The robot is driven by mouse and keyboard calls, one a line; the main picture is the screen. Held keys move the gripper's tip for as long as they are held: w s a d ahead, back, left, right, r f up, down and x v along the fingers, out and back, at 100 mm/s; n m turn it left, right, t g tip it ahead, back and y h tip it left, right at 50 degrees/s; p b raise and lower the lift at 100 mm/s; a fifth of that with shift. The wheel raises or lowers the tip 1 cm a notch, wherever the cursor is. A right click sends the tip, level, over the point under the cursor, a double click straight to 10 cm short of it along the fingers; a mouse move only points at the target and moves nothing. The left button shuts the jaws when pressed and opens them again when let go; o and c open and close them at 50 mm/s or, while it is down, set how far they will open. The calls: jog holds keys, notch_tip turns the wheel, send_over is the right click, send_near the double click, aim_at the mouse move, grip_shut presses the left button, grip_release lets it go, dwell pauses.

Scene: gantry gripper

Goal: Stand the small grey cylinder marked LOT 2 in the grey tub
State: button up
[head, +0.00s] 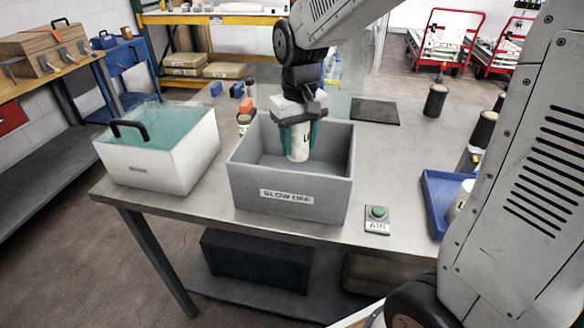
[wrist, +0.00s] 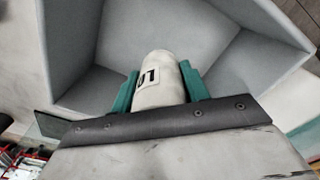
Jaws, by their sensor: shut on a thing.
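The grey tub (head: 251,180), labelled BLOW OFF, stands near the front edge of the metal table. My gripper (head: 298,138) points down into it, its teal fingers shut on a small pale grey cylinder (head: 299,153). The cylinder is upright, with its lower end below the tub's rim; I cannot tell whether it touches the floor. In the wrist view the cylinder (wrist: 160,88) sits between both fingers, with the tub's walls (wrist: 95,40) around it. Its label shows only partly, starting with L; the lot number cannot be read for sure.
A white bin (head: 165,170) with teal liquid and a black handle stands left of the tub. A green AIR button (head: 377,213) is at the right front. A blue tray (head: 437,205) and dark-topped cylinders (head: 436,101) stand farther right. A dark mat (head: 375,111) lies behind.

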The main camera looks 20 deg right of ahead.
jog(key=shift+a+f, duration=0.2)
jog(key=shift+f, duration=3.75)
jog(key=o, duration=1.4)
jog(key=shift+f, duration=0.15)
jog(key=shift+o, duration=0.2)
jog(key=shift+s, duration=0.1)
notch_tip(320, 180, up, 12)
jog(key=shift+r, duration=0.15)
jog(key=shift+s+d+r, duration=0.1)
jog(key=shift+s+r, duration=0.1)
jog(key=shift+s, duration=0.15)
jog(key=s+d+r, duration=0.1)
jog(key=s, duration=1)
jog(key=s+d+t, duration=0.1)
jog(key=s, duration=1)
jog(key=shift+d+r+m, duration=0.3)
jog(key=shift+r, duration=0.05)
